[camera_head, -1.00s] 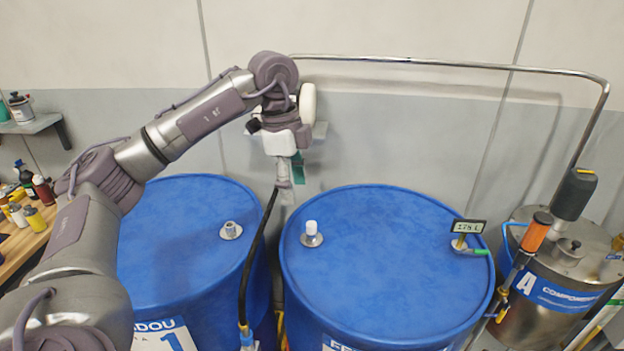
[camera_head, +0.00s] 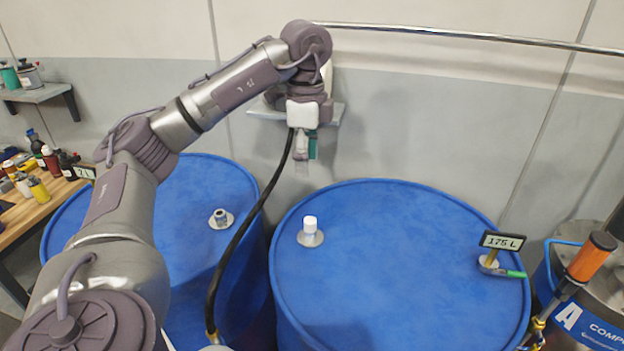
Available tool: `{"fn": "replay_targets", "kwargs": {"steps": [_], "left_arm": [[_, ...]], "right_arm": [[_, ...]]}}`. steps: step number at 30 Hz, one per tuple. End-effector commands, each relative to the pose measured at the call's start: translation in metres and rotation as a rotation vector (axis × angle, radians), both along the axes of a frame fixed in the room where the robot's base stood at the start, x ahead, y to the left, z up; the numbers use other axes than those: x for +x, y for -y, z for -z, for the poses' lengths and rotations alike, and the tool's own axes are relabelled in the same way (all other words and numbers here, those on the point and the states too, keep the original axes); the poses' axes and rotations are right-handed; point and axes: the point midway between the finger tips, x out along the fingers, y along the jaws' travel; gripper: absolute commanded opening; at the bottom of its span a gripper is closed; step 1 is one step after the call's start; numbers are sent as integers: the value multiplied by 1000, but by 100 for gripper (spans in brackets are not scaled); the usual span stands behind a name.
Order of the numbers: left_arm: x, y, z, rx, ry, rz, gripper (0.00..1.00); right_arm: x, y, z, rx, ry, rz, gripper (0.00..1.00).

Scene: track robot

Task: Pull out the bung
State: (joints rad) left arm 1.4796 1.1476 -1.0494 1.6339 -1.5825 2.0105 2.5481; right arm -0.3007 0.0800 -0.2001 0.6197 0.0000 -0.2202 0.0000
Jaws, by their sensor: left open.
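The bung is a white cap (camera_head: 310,223) standing upright in a metal fitting on the top of the right blue drum (camera_head: 390,265), near its left rim. My left gripper (camera_head: 306,152) points down above and behind the bung in the head view, clear of it. It is open, and I see nothing between its fingers, though they are small here. My right gripper is out of view.
A left blue drum (camera_head: 195,265) has a bare metal fitting. A black hose (camera_head: 245,235) runs down between the drums. A 175 L display (camera_head: 503,241) stands at the right drum's right rim.

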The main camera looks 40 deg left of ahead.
Motion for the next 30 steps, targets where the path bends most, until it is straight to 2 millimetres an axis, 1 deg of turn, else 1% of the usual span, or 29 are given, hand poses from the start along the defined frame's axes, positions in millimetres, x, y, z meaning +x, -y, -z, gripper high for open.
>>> {"fn": "replay_targets", "kwargs": {"steps": [1,5,11,14,21,25,27,30], "left_arm": [[0,0,13,0,0,1,58],[0,0,26,0,0,1,58],[0,0,36,0,-1,1,58],[0,1,48,-1,-3,2,58],[0,1,94,-1,-5,2,58],[0,1,120,-1,-6,3,58],[0,0,126,1,-5,1,58],[-1,0,142,2,-5,1,58]], "right_arm": [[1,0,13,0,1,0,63],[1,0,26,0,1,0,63],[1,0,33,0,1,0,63],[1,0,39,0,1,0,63],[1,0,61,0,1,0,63],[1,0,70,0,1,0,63],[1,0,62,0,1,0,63],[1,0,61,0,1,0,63]]}}
